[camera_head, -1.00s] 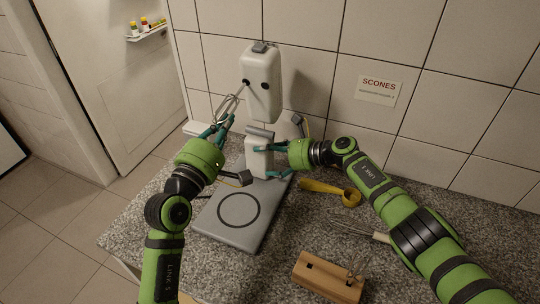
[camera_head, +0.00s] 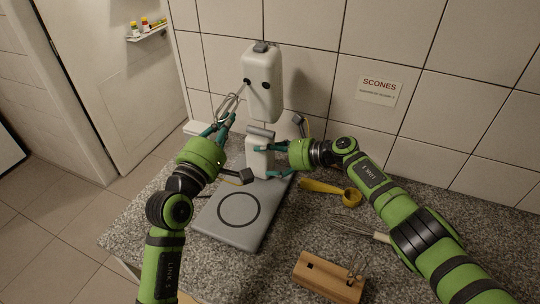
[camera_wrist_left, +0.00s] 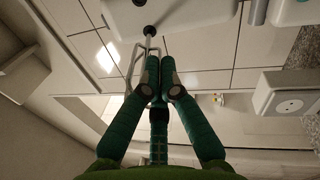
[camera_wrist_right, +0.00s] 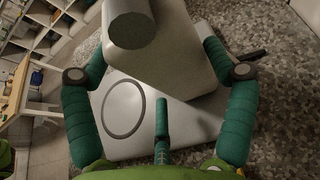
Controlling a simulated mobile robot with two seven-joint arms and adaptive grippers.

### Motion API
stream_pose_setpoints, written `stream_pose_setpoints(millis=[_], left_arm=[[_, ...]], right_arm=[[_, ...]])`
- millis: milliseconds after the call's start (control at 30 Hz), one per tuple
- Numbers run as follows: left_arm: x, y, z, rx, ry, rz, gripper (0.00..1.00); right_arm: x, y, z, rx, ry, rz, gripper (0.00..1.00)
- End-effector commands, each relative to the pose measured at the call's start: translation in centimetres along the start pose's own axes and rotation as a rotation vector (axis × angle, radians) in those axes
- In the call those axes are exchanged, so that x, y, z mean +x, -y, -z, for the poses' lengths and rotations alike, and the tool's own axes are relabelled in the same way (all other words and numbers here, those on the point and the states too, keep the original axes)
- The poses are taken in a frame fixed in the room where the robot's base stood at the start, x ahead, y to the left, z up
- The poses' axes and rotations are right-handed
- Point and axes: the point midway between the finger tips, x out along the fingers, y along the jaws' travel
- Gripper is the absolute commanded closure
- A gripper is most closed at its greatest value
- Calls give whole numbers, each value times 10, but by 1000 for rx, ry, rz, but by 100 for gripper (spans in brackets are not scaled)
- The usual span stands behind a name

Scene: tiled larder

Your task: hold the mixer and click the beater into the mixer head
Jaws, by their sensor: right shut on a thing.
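The white mixer (camera_head: 258,158) stands on its grey base plate (camera_head: 216,222), with its head tilted up and two dark sockets facing me. My right gripper (camera_head: 274,160) is shut on the mixer's column, with one finger on each side, as the right wrist view shows (camera_wrist_right: 160,75). My left gripper (camera_head: 226,122) is shut on the wire beater (camera_head: 228,104), left of the head. The beater's shaft points up at the left socket (camera_head: 247,81). In the left wrist view the shaft end meets the dark socket (camera_wrist_left: 150,30); how deep it sits, I cannot tell.
The tiled wall is close behind the mixer.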

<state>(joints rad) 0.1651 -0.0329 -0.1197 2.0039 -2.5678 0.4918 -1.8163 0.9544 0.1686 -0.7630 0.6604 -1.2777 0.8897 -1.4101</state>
Motion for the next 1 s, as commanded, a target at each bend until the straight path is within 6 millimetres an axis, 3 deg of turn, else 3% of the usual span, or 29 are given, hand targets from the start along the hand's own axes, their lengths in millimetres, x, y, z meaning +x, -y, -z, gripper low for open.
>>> stream_pose_setpoints(millis=[67,133,167,567,667,1000], left_arm=[[1,-1,1,1,-2,-3,100],[1,-1,1,1,-2,-3,73],[1,-1,1,1,-2,-2,67],[-5,-1,2,2,-3,-5,67],[-18,-1,1,2,-3,-4,67],[-89,1,0,3,-2,3,67]], right_arm=[[3,-6,2,-15,-6,-17,74],[3,-6,2,-16,-6,-17,74],[3,-6,2,-16,-6,-17,74],[2,-4,3,-11,-7,-11,74],[1,-3,3,-10,-7,-9,74],[0,-1,4,-7,-7,-3,74]])
